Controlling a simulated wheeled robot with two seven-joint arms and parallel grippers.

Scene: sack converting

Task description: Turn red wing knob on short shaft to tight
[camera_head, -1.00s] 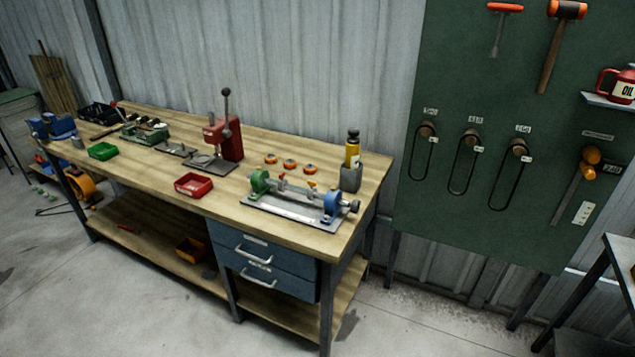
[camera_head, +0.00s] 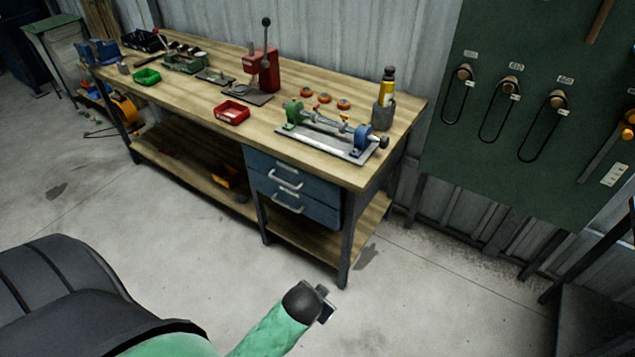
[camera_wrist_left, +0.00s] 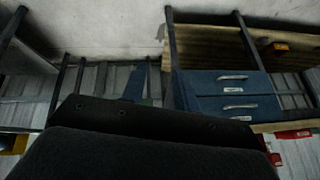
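The fixture with the short shaft (camera_head: 325,116) stands on a grey base plate near the right end of the workbench, between a green block (camera_head: 294,110) and a blue block (camera_head: 362,138). A small red-orange wing knob (camera_head: 344,117) shows on it in the head view, too small to tell how it is turned. My left arm comes in from the bottom left and ends in a dark, grey-tipped part (camera_head: 322,303), in front of and below the bench, far from the knob. Its fingers cannot be made out. In the left wrist view a large dark shape fills the foreground. My right gripper is not in view.
The workbench (camera_head: 385,168) has blue drawers (camera_head: 290,190) below. The floor in front is clear.

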